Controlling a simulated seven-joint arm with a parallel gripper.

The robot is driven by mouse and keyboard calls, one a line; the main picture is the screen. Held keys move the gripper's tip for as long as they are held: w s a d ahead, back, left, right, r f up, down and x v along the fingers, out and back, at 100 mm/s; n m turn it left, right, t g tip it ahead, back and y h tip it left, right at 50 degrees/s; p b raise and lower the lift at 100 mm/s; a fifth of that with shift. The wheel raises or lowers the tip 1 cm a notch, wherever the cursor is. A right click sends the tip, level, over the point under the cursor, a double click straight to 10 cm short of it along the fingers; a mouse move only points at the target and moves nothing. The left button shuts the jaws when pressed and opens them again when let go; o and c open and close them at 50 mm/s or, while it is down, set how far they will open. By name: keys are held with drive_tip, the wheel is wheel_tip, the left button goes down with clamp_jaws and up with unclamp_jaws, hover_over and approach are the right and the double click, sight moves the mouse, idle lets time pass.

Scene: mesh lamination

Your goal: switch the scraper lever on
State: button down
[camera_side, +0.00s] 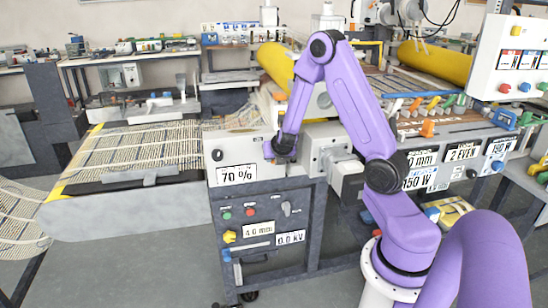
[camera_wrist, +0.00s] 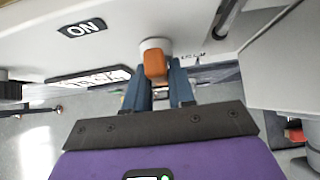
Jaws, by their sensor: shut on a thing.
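The scraper lever shows in the wrist view as an orange handle (camera_wrist: 154,62) on a round pale base on the white machine panel. My gripper (camera_wrist: 160,76) has its two blue fingers on either side of the handle and is shut on it. An ON label (camera_wrist: 82,28) is on the panel, to the upper left of the handle in that view. In the side view my gripper (camera_side: 281,150) is at the front of the white panel, right of the 70 % display (camera_side: 237,175). There the gripper hides the lever.
A white box-shaped unit (camera_side: 326,141) projects from the machine just right of my gripper. A control panel (camera_side: 262,222) with buttons and displays is below. A mesh-covered conveyor table (camera_side: 125,220) extends left, and a yellow roller (camera_side: 276,66) lies above and behind.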

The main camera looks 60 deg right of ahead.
drive_tip(key=c, duration=1)
unclamp_jaws()
drive_tip(key=shift+c, duration=0.2)
drive_tip(key=v, duration=1.7)
drive_tip(key=shift+s+a+r, duration=0.1)
drive_tip(key=shift+a+r, duration=0.05)
